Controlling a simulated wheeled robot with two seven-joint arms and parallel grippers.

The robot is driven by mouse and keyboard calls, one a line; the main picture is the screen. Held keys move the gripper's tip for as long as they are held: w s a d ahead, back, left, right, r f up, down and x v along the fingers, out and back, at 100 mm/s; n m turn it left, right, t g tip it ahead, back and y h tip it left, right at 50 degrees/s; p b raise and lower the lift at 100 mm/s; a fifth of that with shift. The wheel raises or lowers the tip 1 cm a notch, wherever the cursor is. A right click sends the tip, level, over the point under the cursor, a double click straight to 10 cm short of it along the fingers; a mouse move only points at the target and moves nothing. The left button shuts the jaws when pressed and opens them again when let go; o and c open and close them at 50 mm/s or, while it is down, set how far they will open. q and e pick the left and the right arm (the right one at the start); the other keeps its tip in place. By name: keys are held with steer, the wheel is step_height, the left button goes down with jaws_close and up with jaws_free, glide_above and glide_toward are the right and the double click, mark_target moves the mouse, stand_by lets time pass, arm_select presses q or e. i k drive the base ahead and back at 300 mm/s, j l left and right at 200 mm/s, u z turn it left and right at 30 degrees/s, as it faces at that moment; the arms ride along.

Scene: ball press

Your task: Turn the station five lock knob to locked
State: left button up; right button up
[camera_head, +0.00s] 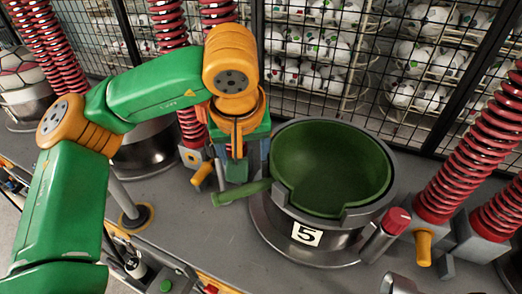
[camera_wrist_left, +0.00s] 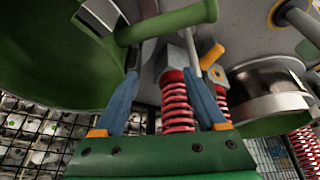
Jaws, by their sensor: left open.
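Station five is a dark metal press body with a white "5" label (camera_head: 306,234) and an open green bowl (camera_head: 335,170). A green handle bar (camera_head: 240,193) sticks out from its left side and crosses the top of the left wrist view (camera_wrist_left: 165,23). Yellow knobs on grey blocks stand left (camera_head: 203,174) and right (camera_head: 424,248) of the station, and a red-capped cylinder (camera_head: 396,221) stands at its right front. I cannot tell which one is the lock knob. My left gripper (camera_head: 238,160) is open and empty above the handle; its blue fingers (camera_wrist_left: 162,78) are apart. My right gripper is not in view.
Red coil springs (camera_head: 470,148) rise beside the stations. A black wire fence (camera_head: 300,50) with racks of balls stands behind. Another station (camera_head: 145,150) is partly hidden behind my left arm. The grey counter (camera_head: 215,235) is clear in front of station five's left side.

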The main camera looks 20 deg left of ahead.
mark_target(396, 220)
steer(key=k, duration=1.5)
